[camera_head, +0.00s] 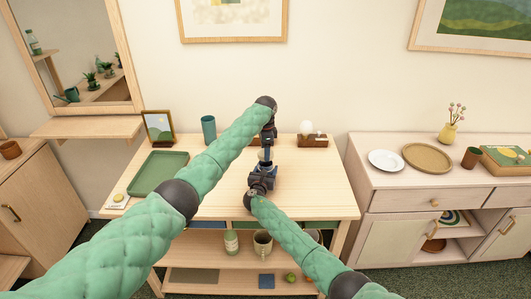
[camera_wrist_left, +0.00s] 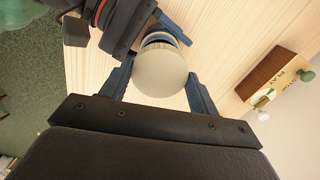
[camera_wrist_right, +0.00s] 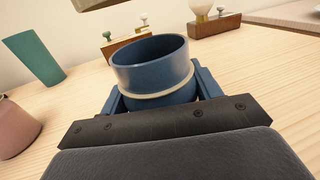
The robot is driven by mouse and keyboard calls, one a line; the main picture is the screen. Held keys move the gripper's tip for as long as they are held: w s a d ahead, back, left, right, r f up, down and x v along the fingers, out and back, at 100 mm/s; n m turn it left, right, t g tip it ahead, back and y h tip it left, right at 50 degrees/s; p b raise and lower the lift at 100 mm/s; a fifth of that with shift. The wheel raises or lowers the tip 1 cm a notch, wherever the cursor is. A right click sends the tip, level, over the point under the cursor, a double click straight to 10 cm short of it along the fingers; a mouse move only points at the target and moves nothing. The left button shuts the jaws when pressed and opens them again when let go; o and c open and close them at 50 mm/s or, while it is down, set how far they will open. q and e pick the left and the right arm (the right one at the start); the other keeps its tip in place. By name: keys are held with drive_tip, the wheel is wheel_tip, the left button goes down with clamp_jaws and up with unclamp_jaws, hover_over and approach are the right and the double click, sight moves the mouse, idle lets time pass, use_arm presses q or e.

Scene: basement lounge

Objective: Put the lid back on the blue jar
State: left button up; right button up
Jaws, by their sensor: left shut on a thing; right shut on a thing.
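The blue jar (camera_wrist_right: 150,72) is open at the top and has a cream band. It stands upright between the fingers of my right gripper (camera_wrist_right: 158,100), which is shut on it. My left gripper (camera_wrist_left: 158,90) is shut on a round, pale cream lid (camera_wrist_left: 160,72). In the left wrist view the lid hides most of the blue jar (camera_wrist_left: 165,37), whose rim shows beyond it. In the head view the left gripper (camera_head: 267,148) comes down from above, over the right gripper (camera_head: 262,178) at the jar. The lid appears above the jar, apart from it.
The wooden table (camera_head: 315,185) holds a green tray (camera_head: 158,172), a picture frame (camera_head: 159,126), a teal cup (camera_head: 208,128) and a wooden block with a white globe (camera_head: 313,139). A pinkish cup (camera_wrist_right: 15,125) stands left of the jar. The table's right side is clear.

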use_arm(q)
drive_tip(key=shift+f, duration=1)
drive_tip(key=shift+f, duration=0.1)
drive_tip(key=shift+f, duration=0.75)
drive_tip(key=shift+f, duration=0.55)
